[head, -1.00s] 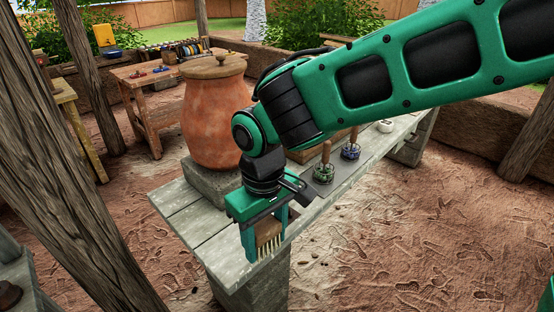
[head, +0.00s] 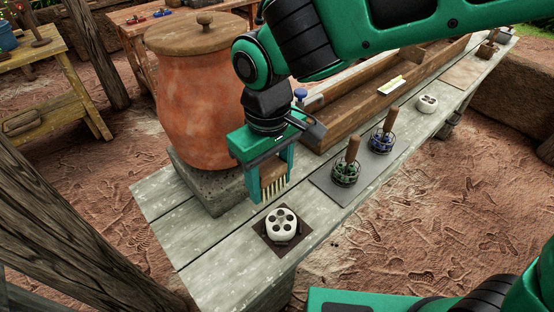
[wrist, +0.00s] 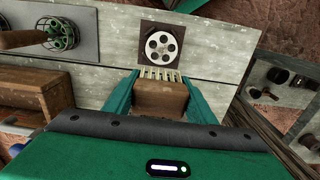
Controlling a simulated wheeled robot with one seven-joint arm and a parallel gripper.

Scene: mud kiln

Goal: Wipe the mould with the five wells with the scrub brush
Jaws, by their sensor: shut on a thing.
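My gripper (head: 271,184) is shut on the scrub brush (head: 272,170), a brown wooden block with pale bristles pointing down. It holds the brush above the bench, behind the white mould (head: 282,222), with a gap between bristles and mould. The mould has dark round wells and sits on a dark square mat (head: 262,238) near the bench's front end. In the wrist view the brush (wrist: 160,98) is between the green fingers, and the mould (wrist: 161,44) lies just beyond the bristle tips, unobstructed.
A large clay jar (head: 200,95) stands on a stone block left of my gripper. Two wooden-handled wire tools (head: 346,170) stand on a grey mat (head: 330,190) to the right. A wooden trough (head: 345,115) lies behind them. Another white mould (head: 428,103) sits farther along the bench.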

